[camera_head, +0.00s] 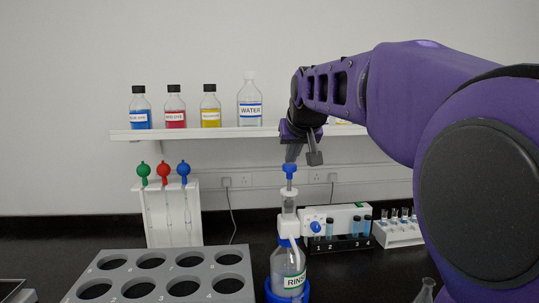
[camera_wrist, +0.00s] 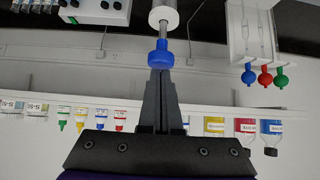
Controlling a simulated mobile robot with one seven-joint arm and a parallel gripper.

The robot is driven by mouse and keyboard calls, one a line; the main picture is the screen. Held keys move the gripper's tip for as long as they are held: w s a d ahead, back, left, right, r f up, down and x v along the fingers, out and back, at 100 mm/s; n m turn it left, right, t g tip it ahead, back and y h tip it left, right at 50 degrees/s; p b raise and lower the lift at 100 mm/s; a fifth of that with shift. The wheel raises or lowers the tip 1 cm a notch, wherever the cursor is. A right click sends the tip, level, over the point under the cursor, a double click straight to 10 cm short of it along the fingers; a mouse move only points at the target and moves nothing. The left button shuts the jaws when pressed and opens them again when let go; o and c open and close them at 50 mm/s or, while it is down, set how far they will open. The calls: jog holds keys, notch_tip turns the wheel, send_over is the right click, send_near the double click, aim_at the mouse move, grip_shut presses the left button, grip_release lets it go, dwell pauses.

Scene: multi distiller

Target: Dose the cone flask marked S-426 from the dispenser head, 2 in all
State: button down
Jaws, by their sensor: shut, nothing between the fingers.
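The dispenser head (camera_head: 288,222) is a white pump on a clear bottle (camera_head: 284,262) whose green label reads "RINS", the rest cut off. A blue knob (camera_head: 290,169) tops its raised plunger; it shows in the wrist view too (camera_wrist: 160,58). My gripper (camera_head: 293,152) is shut and empty, pointing down just above the knob. In the wrist view its closed fingertips (camera_wrist: 160,72) are at the knob, touching or nearly so. A clear glass neck (camera_head: 426,288) shows at the lower right, perhaps a flask; its body is cut off. No S-426 mark is readable.
A grey rack (camera_head: 119,274) with round holes stands at front left. Behind it is a white stand (camera_head: 155,215) with green, red and blue bulb pipettes. Tube racks (camera_head: 340,244) stand right of the dispenser. Bottles line the shelf (camera_head: 190,133). My arm covers the right side.

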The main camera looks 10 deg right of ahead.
aim_at(291, 172)
jog(key=shift+f+b, duration=1.3)
jog(key=shift+f, duration=0.8)
